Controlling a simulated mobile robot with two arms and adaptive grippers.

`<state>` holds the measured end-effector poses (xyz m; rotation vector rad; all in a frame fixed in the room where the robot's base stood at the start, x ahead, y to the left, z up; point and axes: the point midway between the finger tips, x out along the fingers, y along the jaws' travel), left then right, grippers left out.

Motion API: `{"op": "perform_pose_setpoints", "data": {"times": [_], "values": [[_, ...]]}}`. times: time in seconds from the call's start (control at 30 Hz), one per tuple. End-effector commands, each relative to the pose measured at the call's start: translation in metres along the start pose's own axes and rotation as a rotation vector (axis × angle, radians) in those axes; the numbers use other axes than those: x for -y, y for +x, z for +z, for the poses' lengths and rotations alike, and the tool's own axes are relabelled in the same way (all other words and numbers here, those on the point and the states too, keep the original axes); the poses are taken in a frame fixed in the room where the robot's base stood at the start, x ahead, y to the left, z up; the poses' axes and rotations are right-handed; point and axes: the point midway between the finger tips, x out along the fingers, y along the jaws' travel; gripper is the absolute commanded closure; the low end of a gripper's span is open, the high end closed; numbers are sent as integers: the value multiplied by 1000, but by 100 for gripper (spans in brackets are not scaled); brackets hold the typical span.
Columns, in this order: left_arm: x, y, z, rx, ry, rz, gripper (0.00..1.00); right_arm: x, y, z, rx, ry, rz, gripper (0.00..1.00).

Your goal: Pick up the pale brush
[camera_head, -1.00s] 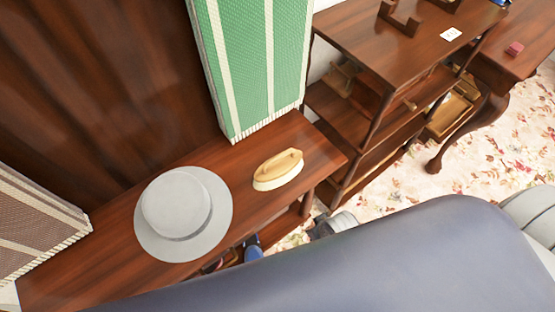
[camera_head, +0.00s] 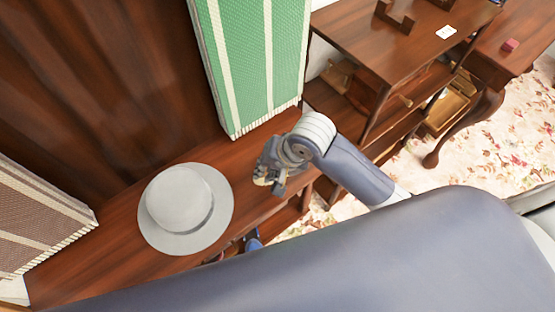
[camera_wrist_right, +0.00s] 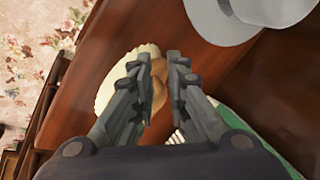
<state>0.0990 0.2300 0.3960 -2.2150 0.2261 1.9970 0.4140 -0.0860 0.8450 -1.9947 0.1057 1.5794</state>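The pale brush (camera_wrist_right: 112,86), with a cream edge and a tan wooden top, lies on the brown wooden shelf (camera_head: 112,262). In the head view my right gripper hides most of it, and only a small yellowish bit (camera_head: 260,181) shows. My right gripper (camera_head: 270,182) is over the brush. In the right wrist view its two fingers (camera_wrist_right: 158,56) are apart, with part of the brush's tan top visible between them. I cannot tell whether they touch it. My left gripper is not in view.
A grey hat (camera_head: 182,205) lies on the shelf beside the brush. A wooden shelf unit (camera_head: 375,55) stands at right, over flowered carpet (camera_head: 515,130).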

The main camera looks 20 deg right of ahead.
Motion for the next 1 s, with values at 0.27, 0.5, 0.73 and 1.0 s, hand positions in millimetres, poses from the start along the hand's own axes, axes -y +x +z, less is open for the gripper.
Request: {"op": "perform_pose_setpoints", "data": {"times": [0.27,0.5,0.73,1.0], "values": [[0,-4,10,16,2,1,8,22,-36,-24,1,314,82,86],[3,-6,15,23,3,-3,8,15,-67,-46,-63,614,196,86],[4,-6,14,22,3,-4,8,6,-81,-57,-111,762,247,86],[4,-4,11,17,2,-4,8,-5,-45,-58,-114,780,254,86]]}}
